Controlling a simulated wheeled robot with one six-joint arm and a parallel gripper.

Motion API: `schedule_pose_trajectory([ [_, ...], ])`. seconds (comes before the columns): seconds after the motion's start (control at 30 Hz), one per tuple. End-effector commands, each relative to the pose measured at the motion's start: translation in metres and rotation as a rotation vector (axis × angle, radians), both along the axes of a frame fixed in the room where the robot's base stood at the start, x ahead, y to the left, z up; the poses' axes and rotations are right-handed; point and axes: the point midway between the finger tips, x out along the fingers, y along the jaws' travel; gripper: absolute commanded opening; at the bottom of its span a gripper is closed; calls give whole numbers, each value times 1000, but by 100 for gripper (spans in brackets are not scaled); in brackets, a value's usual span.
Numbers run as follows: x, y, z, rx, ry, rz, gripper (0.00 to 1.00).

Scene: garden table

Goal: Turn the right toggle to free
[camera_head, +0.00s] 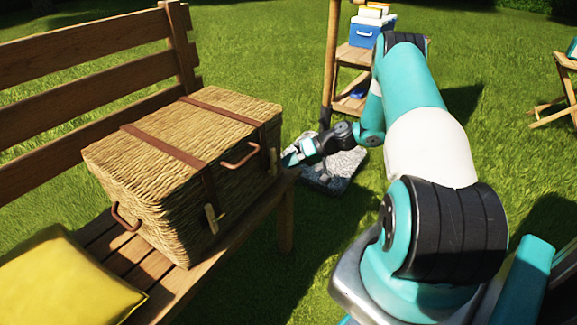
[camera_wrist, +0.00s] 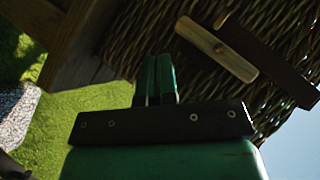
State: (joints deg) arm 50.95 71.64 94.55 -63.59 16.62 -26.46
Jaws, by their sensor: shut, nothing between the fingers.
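A closed wicker basket (camera_head: 135,178) stands on the wooden bench. Two brown leather straps run over its lid and down its front. The right toggle (camera_head: 272,161), a small pale wooden bar, is at the lower end of the right strap (camera_head: 263,135). In the wrist view the toggle (camera_wrist: 207,42) lies lengthwise, roughly in line with the strap (camera_wrist: 272,68). The left toggle (camera_head: 211,218) stands near upright by the left strap. My gripper (camera_head: 289,161) is just right of the right toggle, apart from it. Its green fingers (camera_wrist: 157,72) are together and empty.
The wooden bench (camera_head: 95,30) has slats and a backrest; a yellow cushion (camera_head: 62,282) lies at its left. A leather handle (camera_head: 240,156) sticks out between the straps. A stone slab (camera_head: 345,165) lies beyond my gripper. A blue cooler (camera_head: 365,32) stands on a shelf behind.

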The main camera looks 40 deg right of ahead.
Motion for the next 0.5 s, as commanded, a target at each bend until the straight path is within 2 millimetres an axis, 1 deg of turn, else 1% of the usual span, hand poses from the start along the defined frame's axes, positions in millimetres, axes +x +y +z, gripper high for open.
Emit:
schedule_pose_trajectory([
  [0.03,4,-7,-6,-5,-4,5,0],
  [0.1,10,-15,-7,-5,-5,16,0],
  [0.17,0,-29,0,0,0,11,0],
  [0.3,-18,-58,0,0,-1,10,0],
  [0.4,-28,-76,0,-2,-1,10,0],
  [0.5,-35,-89,-1,-1,0,11,0],
])
